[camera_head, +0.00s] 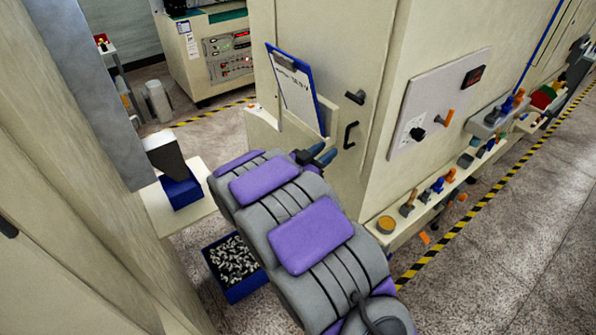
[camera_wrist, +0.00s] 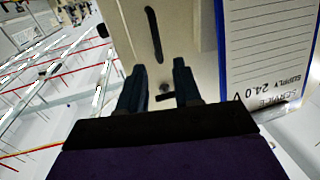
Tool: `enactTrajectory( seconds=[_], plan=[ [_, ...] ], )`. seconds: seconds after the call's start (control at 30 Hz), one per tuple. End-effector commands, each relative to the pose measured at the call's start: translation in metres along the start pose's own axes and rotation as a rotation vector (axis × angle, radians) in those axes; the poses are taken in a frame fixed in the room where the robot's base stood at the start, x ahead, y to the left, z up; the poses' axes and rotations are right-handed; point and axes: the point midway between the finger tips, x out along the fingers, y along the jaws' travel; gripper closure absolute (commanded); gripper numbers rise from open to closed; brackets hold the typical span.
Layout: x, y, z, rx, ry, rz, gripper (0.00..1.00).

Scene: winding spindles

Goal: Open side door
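The cream side door (camera_head: 335,50) is in the upper middle of the head view and looks shut. It has a black bar handle (camera_head: 350,135) and a small dark latch (camera_head: 355,97) above it. My gripper (camera_head: 322,155) is just left of the handle, its dark fingers apart. In the wrist view my gripper (camera_wrist: 160,75) is open, with the dark handle (camera_wrist: 154,34) beyond the fingertips. A small dark fitting shows between the fingers; I cannot tell whether they touch it. Nothing is held.
A blue clipboard (camera_head: 296,85) stands left of the handle, close to my gripper; its sheet (camera_wrist: 266,60) is right of the fingers in the wrist view. A blue bin (camera_head: 250,289) of small parts sits on the floor. A ledge (camera_head: 408,224) with knobs runs right.

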Motion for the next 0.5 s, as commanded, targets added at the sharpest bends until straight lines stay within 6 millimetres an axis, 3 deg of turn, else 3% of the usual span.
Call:
enactTrajectory(
  seconds=[0.5],
  plan=[
    [-0.032,0.001,0.000,0.003,-0.004,-0.003,0.67]
  ],
)
